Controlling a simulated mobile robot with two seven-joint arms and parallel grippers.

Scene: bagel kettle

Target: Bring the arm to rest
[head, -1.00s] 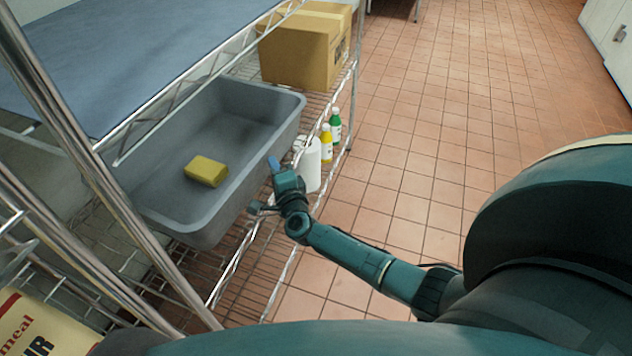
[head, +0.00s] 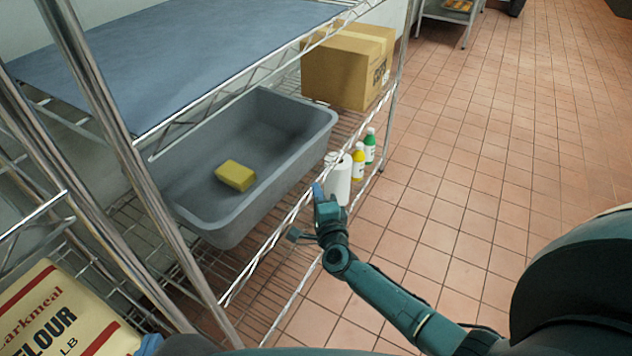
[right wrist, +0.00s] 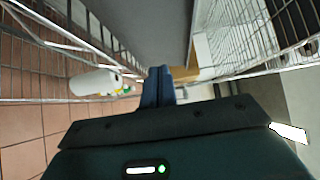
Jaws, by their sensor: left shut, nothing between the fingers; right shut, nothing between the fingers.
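My right gripper (head: 318,190) is shut and empty. It is just outside the front side of the grey bin, in front of the wire shelf's edge. In the right wrist view its blue fingers (right wrist: 157,86) are together with nothing between them. My left gripper (head: 150,345) shows only as a blue tip at the bottom left edge, by the flour bag; it is shut, and most of it is cut off. A yellow sponge-like block (head: 236,175) lies in the grey bin (head: 222,228), apart from both grippers.
A white roll (head: 339,180), a yellow bottle (head: 358,162) and a green bottle (head: 370,146) stand beside the bin near my right gripper. A cardboard box (head: 338,72) is behind. Metal posts and a flour bag (head: 60,315) are at left. The tiled floor (head: 470,150) at right is open.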

